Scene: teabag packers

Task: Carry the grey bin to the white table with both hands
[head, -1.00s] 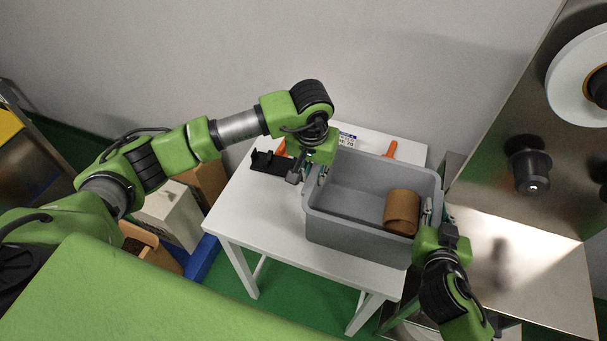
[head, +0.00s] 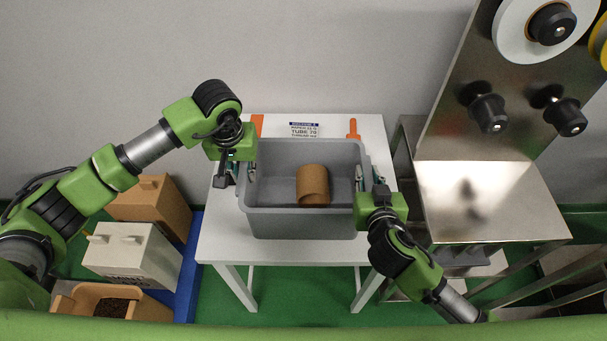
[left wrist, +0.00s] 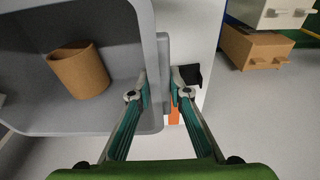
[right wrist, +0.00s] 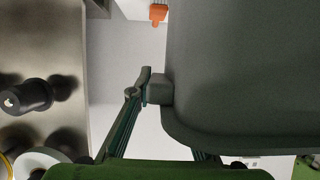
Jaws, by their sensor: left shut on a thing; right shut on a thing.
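The grey bin (head: 300,223) is over the white table (head: 222,238), upright and roughly level, near the middle of the top. I cannot tell whether its base touches the table. A brown tube (head: 313,184) lies inside it; it also shows in the left wrist view (left wrist: 80,72). My left gripper (head: 250,172) is shut on the bin's left rim, which passes between its fingers in the left wrist view (left wrist: 160,92). My right gripper (head: 362,180) is shut on the right rim; in the right wrist view one finger meets the rim's lip (right wrist: 158,90), and the other is mostly hidden.
A label sign (head: 304,130) and two orange-handled things (head: 353,128) are at the table's back. A steel machine (head: 490,195) with spools stands close on the right. Brown and white boxes (head: 135,250) stand on the floor at left.

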